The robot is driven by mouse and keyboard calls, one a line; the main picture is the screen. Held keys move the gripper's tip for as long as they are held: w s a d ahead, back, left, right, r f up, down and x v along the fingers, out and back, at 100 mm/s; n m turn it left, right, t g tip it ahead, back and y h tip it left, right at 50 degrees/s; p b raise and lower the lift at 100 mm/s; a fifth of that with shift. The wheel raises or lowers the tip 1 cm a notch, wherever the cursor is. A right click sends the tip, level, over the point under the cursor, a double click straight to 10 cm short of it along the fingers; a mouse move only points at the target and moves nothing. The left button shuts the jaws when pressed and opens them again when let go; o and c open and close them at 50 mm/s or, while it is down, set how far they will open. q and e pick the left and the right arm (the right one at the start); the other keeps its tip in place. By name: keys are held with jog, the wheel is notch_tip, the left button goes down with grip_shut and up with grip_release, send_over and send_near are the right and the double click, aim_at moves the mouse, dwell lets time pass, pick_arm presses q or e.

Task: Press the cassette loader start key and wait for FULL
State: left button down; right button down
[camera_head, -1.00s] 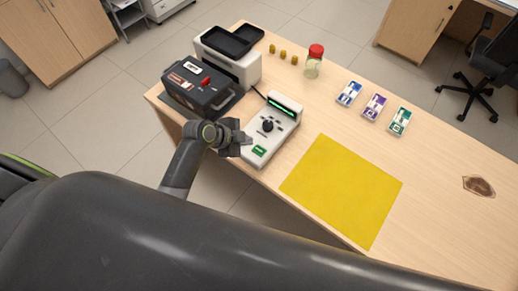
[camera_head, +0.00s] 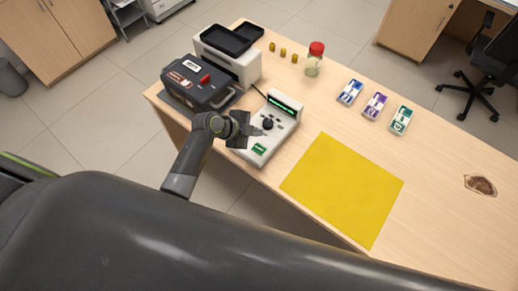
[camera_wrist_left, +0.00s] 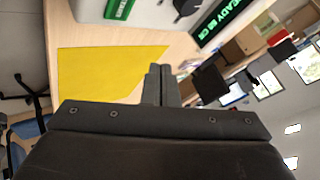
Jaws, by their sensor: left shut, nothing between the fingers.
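The white cassette loader control box (camera_head: 283,131) stands on the counter, with a black knob (camera_head: 268,123), a green key (camera_head: 260,149) at its near end and a lit green display (camera_head: 282,105) at its far end. In the left wrist view the display (camera_wrist_left: 226,22) reads READY and more letters, partly cut off; the green key (camera_wrist_left: 119,9) shows at the top. My left gripper (camera_head: 257,131) is shut and empty, over the near left part of the box by the knob. Whether it touches is unclear. My right gripper is not in view.
A dark cassette (camera_head: 196,82) with a red latch sits left of the box, before a white machine with black trays (camera_head: 232,42). A yellow mat (camera_head: 343,189) lies to the right. A red-lidded jar (camera_head: 315,62) and banknote packs (camera_head: 375,106) stand farther back.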

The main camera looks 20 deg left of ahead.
pick_arm(q)
jog(key=b, duration=0.5)
send_over(256, 150)
notch_tip(256, 150, down, 6)
jog(key=shift+f, duration=0.2)
jog(key=shift+f+b, duration=0.4)
jog(key=shift+f, duration=0.2)
dwell(1.0)
jog(key=shift+f+b, duration=0.35)
jog(key=shift+b, duration=0.05)
jog(key=shift+f+b, duration=0.45)
dwell(0.6)
jog(key=shift+r, duration=0.1)
jog(key=shift+r+p, duration=0.7)
jog(key=shift+r, duration=0.05)
